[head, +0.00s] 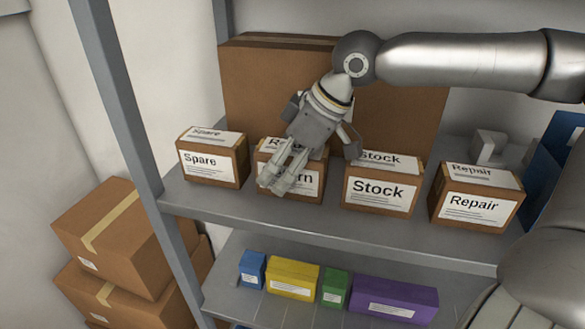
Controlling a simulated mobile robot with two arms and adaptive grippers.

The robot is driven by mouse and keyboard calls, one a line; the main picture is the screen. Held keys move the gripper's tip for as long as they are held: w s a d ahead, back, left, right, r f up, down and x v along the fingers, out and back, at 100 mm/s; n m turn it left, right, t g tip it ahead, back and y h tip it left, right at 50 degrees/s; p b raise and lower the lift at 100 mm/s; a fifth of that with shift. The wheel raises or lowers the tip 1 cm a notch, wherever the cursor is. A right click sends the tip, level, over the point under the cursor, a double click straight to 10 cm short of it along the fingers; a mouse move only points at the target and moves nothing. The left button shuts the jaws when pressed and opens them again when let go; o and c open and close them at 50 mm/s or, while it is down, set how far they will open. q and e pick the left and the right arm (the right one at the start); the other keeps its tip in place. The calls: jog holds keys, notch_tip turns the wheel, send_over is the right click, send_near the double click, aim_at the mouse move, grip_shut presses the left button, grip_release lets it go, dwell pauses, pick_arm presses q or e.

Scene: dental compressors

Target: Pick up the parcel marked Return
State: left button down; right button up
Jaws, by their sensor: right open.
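The Return parcel (309,187) is a small brown box with white labels. It sits second from the left on the upper shelf; the gripper hides most of its label, leaving the "R" on top and "rn" on the front readable. My right gripper (281,184) is open, reaches down from the upper right, and its fingers are in front of the parcel's left part. I cannot tell whether they touch it. The parcel stands upright between the Spare parcel (213,171) and the Stock parcel (378,197). My left gripper is not in view.
The Repair parcel (472,211) stands at the right on the upper shelf (240,211). A large carton (262,90) stands behind the row. The lower shelf holds blue, yellow (292,278), green and purple (393,299) boxes. A post (120,100) rises at the left, with stacked cartons (112,235) beyond.

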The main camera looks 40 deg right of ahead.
jog(key=shift+f, duration=0.25)
jog(key=c, duration=1)
jog(key=shift+r, duration=0.1)
